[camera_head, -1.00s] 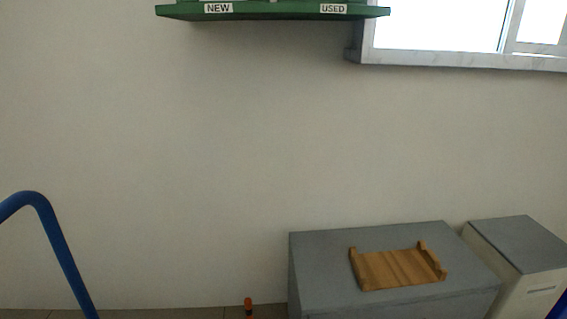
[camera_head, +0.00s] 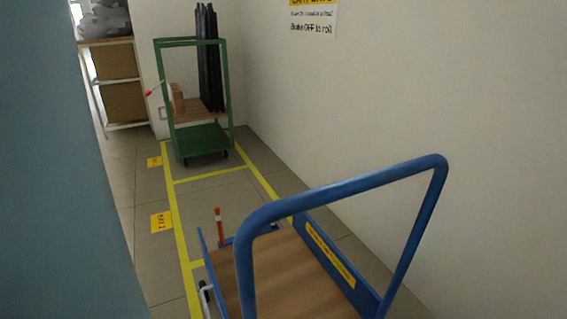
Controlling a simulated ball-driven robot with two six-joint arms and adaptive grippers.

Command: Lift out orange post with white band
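A thin orange post (camera_head: 218,222) stands upright at the far left corner of a blue cart (camera_head: 323,252). It has a pale band partway up, too small to tell clearly. Its foot is partly hidden by the cart's edge, so I cannot tell what it sits in. Neither of my grippers is in view.
The cart's tall blue handle (camera_head: 345,187) rises in the foreground above its wooden deck (camera_head: 280,272). Behind stands a green rack trolley (camera_head: 203,139) with dark rods (camera_head: 209,60). Yellow lines mark the floor. A blue-grey surface (camera_head: 55,180) blocks the left side.

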